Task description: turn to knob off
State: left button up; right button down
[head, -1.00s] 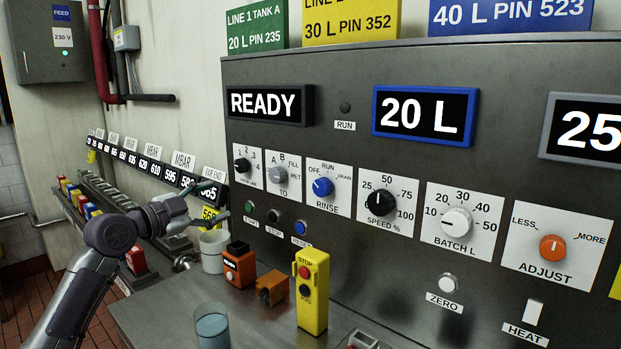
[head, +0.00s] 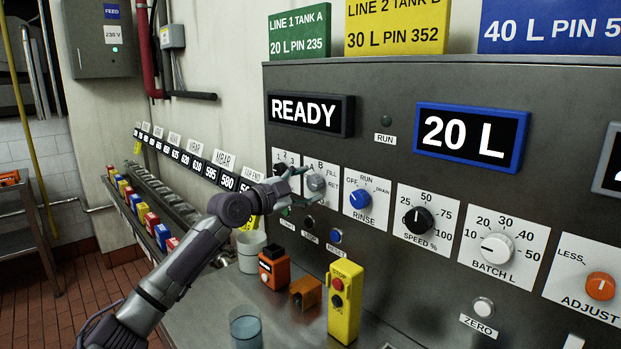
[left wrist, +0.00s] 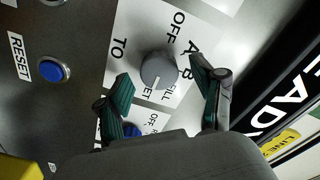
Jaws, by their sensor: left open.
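The grey TO knob (head: 316,183) is on a white plate on the steel panel, between the first dial and the blue RINSE knob. It also shows in the left wrist view (left wrist: 158,70), with OFF, A, B, FILL and RET printed around it. Its white pointer line is towards RET, away from OFF. My left gripper (head: 308,186) is at this plate, open, with fingers above and below the knob. In the left wrist view its green fingertips (left wrist: 162,72) lie on either side of the knob, with visible gaps. My right gripper is not in view.
The blue RINSE knob (head: 359,197) is close on the right. Below are small buttons, including the blue RESET button (head: 336,236). A white mug (head: 252,250), an orange box (head: 273,267) and a yellow STOP box (head: 344,300) stand on the steel counter (head: 200,310).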

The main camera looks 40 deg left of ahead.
pick_arm(q)
jog(key=shift+w+d, duration=0.1)
jog(key=shift+w, duration=0.55)
jog(key=c, duration=1.1)
jog(key=shift+c, duration=0.2)
